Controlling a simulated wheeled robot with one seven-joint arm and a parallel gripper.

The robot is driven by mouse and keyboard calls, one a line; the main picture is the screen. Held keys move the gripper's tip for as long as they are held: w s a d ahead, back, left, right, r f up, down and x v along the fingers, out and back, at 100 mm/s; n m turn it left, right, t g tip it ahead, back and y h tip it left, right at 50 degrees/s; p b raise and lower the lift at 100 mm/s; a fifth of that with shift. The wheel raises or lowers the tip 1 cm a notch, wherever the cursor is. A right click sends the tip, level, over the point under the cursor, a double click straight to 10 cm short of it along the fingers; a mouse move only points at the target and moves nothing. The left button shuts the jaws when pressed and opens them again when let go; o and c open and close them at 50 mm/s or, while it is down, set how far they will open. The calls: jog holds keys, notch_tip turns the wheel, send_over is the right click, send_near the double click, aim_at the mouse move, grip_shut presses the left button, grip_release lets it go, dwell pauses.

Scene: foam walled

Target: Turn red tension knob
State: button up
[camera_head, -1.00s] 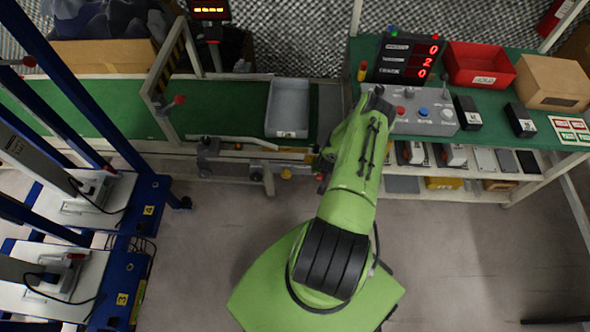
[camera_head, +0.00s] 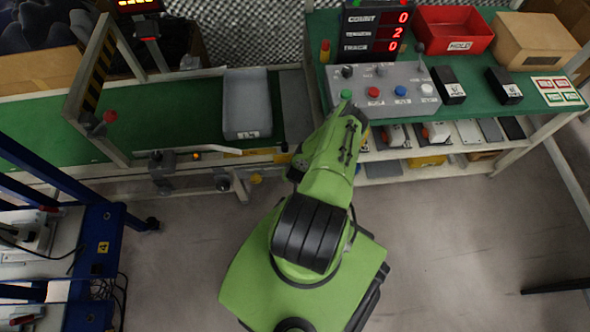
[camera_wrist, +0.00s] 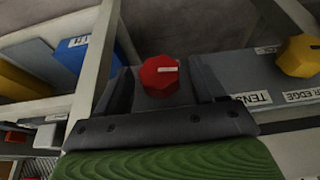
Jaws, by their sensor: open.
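The red knob (camera_wrist: 160,76), a faceted cap with a white pointer line, shows in the wrist view on a grey panel. My gripper (camera_wrist: 161,80) is open, with one dark finger to the left of the knob and one to the right. I cannot tell whether either finger touches it. A label beginning "TENS" (camera_wrist: 254,98) is to the right of the knob. In the head view my green arm hides the gripper and I cannot make out this knob. The digital display (camera_head: 378,32) there reads 0, 2 and 0 from top to bottom.
A yellow knob (camera_wrist: 298,57) is to the right on the same panel. A pale frame post (camera_wrist: 98,60) stands to the left. In the head view, a button console (camera_head: 385,90) sits on the green bench, and a grey tray (camera_head: 247,103) on the conveyor.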

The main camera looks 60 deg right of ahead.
jog(key=shift+r, duration=0.1)
jog(key=shift+c, duration=0.5)
jog(key=c, duration=0.9)
jog(key=shift+c, duration=0.2)
jog(key=shift+t+b, duration=0.3)
jog(key=shift+s+d+y, duration=0.1)
jog(key=shift+y, duration=0.2)
jog(key=shift+s+m+t+y+b, duration=0.15)
jog(key=shift+m+t+y+b, duration=0.15)
jog(key=shift+t+y+b, duration=0.5)
jog(key=t+y, duration=0.1)
jog(key=t, duration=0.2)
jog(key=shift+s+d+f+m+y, duration=0.15)
jog(key=shift+f+m+y, duration=0.05)
jog(key=shift+m+y, duration=0.2)
jog(key=shift+f+m+t+y, duration=0.15)
jog(key=shift+m+t+y, duration=0.15)
jog(key=shift+t+y, duration=0.8)
jog(key=shift+t, duration=0.3)
